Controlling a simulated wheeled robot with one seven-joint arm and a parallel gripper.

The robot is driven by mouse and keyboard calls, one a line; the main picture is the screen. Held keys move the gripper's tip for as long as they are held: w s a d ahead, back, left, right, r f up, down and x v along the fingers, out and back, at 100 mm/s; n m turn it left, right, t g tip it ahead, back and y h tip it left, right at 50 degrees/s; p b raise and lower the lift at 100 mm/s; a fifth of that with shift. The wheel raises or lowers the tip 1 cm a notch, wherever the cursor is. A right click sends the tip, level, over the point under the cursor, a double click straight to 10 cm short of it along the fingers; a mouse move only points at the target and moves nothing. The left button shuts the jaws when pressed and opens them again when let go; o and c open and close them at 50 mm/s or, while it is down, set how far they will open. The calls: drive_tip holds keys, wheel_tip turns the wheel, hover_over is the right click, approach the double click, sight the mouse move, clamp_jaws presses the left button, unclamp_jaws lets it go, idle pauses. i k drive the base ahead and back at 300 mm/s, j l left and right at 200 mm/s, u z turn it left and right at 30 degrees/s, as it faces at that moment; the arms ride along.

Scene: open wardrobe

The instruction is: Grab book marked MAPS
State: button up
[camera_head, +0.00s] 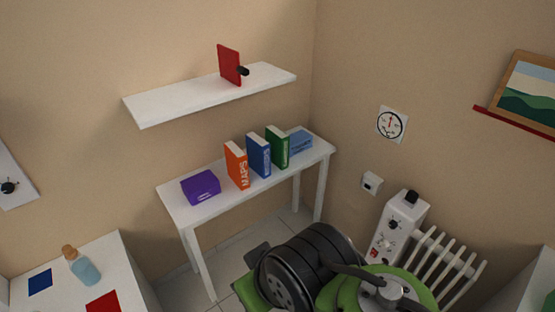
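The orange book marked MAPS (237,166) stands upright on a narrow white table (222,203) against the wall, with its lettered spine toward me. A blue book (259,156) stands just to its right, and a green book (278,148) stands to the right of that one. My arm shows in green and black at the bottom of the view, in front of and below the table. My gripper cannot be made out in this view, and nothing shows in contact with the MAPS book.
A purple box (201,187) lies left of the books; a light blue book (300,142) lies right. A white shelf (170,105) with a red object (229,65) hangs above. A radiator (447,262) and white panel (394,236) stand right. A bottle (83,267) is at lower left.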

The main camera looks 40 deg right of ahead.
sight(237, 160)
drive_tip(key=i+l, duration=0.1)
drive_tip(key=i, duration=1.3)
drive_tip(key=l+z, duration=0.05)
